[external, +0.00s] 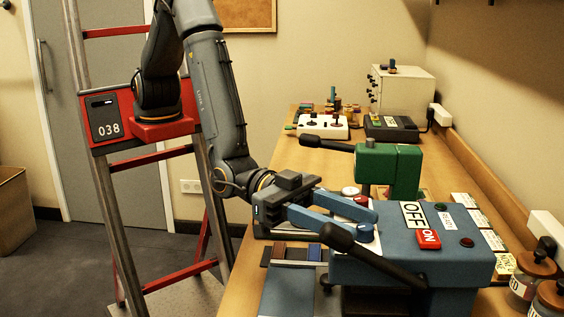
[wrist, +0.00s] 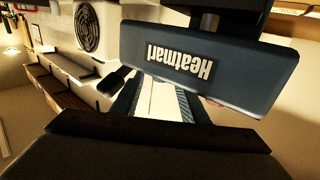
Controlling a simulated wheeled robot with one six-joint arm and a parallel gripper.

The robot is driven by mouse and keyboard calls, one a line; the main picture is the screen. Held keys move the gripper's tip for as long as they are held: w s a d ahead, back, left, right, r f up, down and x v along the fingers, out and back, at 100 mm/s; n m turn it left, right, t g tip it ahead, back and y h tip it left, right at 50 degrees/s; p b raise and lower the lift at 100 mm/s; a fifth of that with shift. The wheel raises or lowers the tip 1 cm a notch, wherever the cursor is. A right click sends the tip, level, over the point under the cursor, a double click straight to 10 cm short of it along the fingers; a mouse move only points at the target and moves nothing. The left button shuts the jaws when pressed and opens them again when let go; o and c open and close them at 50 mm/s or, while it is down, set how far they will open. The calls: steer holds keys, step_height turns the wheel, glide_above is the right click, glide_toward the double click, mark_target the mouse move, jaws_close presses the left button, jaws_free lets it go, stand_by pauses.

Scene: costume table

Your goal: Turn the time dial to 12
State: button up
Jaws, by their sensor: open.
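A blue heat press (external: 420,262) with OFF and ON labels stands at the front of the table in the external view. A small blue knob (external: 364,233) shows at its left end; its numbers cannot be read, so I cannot tell its setting or whether it is the time dial. My gripper (external: 373,229) is open, its two blue fingers reaching right, with the knob between their tips. I cannot tell whether they touch it. The wrist view shows a blue block lettered "Heatmart" (wrist: 205,68), upside down; no dial face is readable there.
The press's black handle (external: 375,258) slants just in front of my fingers. A green press (external: 388,170) with a black handle stands behind them. Jars (external: 534,275) stand at the right edge. White and dark control boxes (external: 390,128) sit farther back on the wooden table.

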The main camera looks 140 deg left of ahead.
steer(key=shift+w, duration=0.2)
jaws_close()
steer(key=shift+y, duration=0.3)
steer(key=n+g+y+b, duration=0.1)
steer(key=y, duration=0.1)
steer(key=d+n+g+y+b, duration=0.1)
steer(key=n+y, duration=0.1)
steer(key=shift+w+f+n+y+b, duration=0.15)
steer(key=shift+w+n+y+b, duration=0.05)
steer(key=shift+n+y+b, duration=0.1)
steer(key=n+g+y+b, duration=0.1)
steer(key=y, duration=0.1)
steer(key=n+g+y+b, duration=0.1)
steer(key=n+g, duration=0.1)
steer(key=n+g+y+b, duration=0.1)
steer(key=y, duration=0.1)
steer(key=shift+w+d+n+y, duration=0.3)
steer(key=shift+w+d, duration=0.05)
steer(key=shift+d, duration=0.05)
steer(key=shift+w+n+g+y+b, duration=0.1)
steer(key=shift+n+g+y+b, duration=0.55)
steer(key=shift+g+b, duration=0.4)
steer(key=shift+n+g, duration=0.25)
steer(key=shift+g, duration=0.1)
